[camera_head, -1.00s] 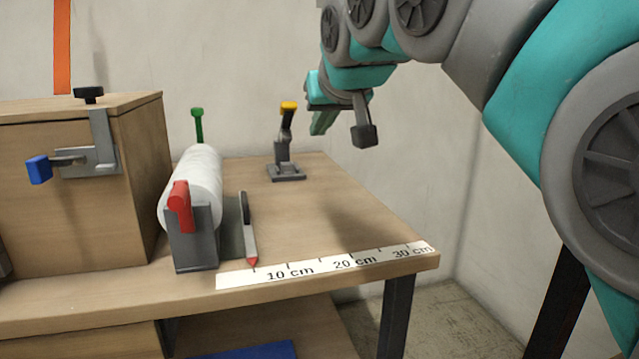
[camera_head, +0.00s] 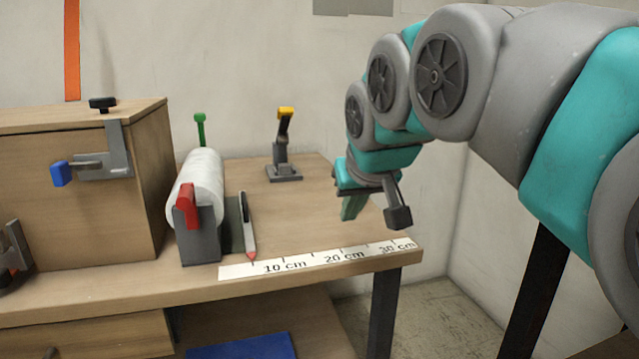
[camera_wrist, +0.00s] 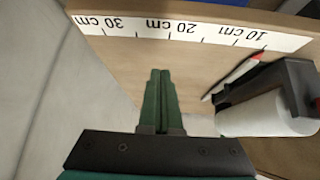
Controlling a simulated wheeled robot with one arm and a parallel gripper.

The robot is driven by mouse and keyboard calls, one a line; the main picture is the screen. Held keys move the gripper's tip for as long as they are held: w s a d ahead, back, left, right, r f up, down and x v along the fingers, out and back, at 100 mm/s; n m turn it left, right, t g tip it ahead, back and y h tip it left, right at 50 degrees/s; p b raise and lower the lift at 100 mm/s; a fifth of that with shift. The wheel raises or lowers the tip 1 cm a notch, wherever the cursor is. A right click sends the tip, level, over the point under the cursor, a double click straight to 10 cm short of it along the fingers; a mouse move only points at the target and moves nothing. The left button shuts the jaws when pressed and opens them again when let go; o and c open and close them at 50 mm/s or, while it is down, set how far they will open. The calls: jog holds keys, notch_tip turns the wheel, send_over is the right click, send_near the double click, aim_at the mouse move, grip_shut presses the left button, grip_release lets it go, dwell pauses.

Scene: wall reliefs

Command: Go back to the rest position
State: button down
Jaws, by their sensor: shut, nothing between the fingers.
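My gripper (camera_head: 352,206) hangs over the right part of the wooden workbench (camera_head: 300,215) in the head view, fingers pointing down. In the wrist view my gripper (camera_wrist: 160,75) shows its two green fingers together, with nothing between them. It is apart from the bench things around it. My arm reaches in from the right side of the head view.
A ruler strip (camera_head: 318,258) runs along the front edge. A wooden box (camera_head: 80,215) fills the left. Free room lies right of the bench.

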jog(key=s+d+f+m+g+p, duration=0.1)
jog(key=s+d+f+g+p, duration=0.1)
jog(key=s+f, duration=0.5)
jog(key=s+d+f+g+h+p, duration=0.1)
jog(key=s+d+f+g, duration=0.3)
jog(key=s, duration=0.9)
jog(key=s+d+f+m+g+p, duration=0.1)
jog(key=s+d+f+g+p, duration=0.2)
jog(key=s+f, duration=0.7)
jog(key=shift+d+f+m, duration=0.3)
jog(key=shift+d+f, duration=0.15)
jog(key=shift+d, duration=0.1)
jog(key=shift+w, duration=0.1)
